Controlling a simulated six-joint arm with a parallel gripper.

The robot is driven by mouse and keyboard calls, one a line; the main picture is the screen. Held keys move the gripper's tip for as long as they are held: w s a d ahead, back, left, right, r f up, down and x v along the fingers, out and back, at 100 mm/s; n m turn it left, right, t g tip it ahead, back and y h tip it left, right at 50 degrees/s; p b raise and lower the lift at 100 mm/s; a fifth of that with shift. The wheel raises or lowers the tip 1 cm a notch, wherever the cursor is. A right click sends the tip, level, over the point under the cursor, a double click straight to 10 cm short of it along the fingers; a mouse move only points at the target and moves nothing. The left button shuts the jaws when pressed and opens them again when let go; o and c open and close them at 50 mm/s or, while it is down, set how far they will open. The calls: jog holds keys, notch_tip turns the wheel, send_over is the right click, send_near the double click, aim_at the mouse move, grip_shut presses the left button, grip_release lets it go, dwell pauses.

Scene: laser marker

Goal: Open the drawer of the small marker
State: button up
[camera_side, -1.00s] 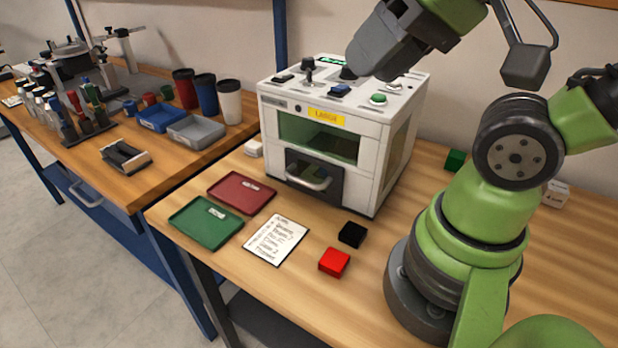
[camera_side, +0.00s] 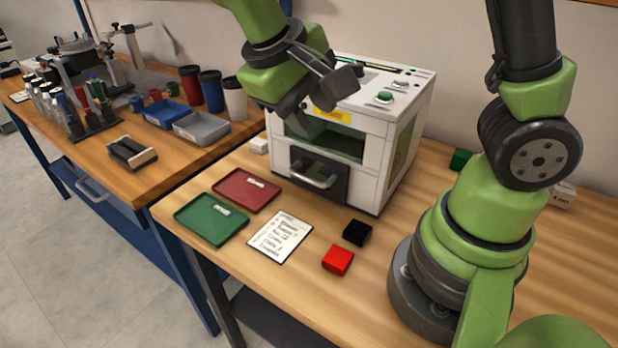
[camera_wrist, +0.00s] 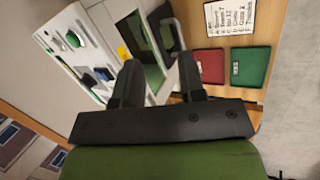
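The small marker (camera_side: 392,128) is a white box with a yellow label, a green window and buttons on top. Its drawer (camera_side: 341,186) is a dark panel low on the front with a silver handle (camera_side: 318,181); it looks closed. In the wrist view the marker (camera_wrist: 98,22) lies at upper left, with the dark drawer front (camera_wrist: 181,26) near the top middle. My gripper (camera_side: 292,118) hangs in front of the marker's upper front, above and apart from the handle, hiding part of the window and label. In the wrist view my gripper (camera_wrist: 160,78) has its two fingers apart with nothing between them.
A red tray (camera_side: 246,190), a green tray (camera_side: 211,219) and a written note (camera_side: 280,237) lie before the marker. A black block (camera_side: 357,233) and a red block (camera_side: 338,260) sit to the right of the note. Cups and bins stand on the left bench.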

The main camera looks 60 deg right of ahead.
jog(key=w+a+f+n+h, duration=0.1)
jog(key=w+a+f+h, duration=0.15)
jog(key=f+h, duration=0.35)
jog(key=n+t+h, duration=0.1)
jog(key=t+h, duration=0.1)
jog(key=h, duration=0.2)
send_near(307, 180)
jog(key=shift+d+f, duration=0.2)
jog(key=shift+d, duration=0.15)
jog(key=shift+d+f+h, duration=0.1)
jog(key=shift+f+h, duration=0.05)
jog(key=shift+h, duration=0.15)
jog(key=shift+d+f, duration=0.1)
jog(key=shift+d, duration=0.2)
jog(key=x, duration=0.9)
jog(key=shift+c, duration=0.2)
grip_shut()
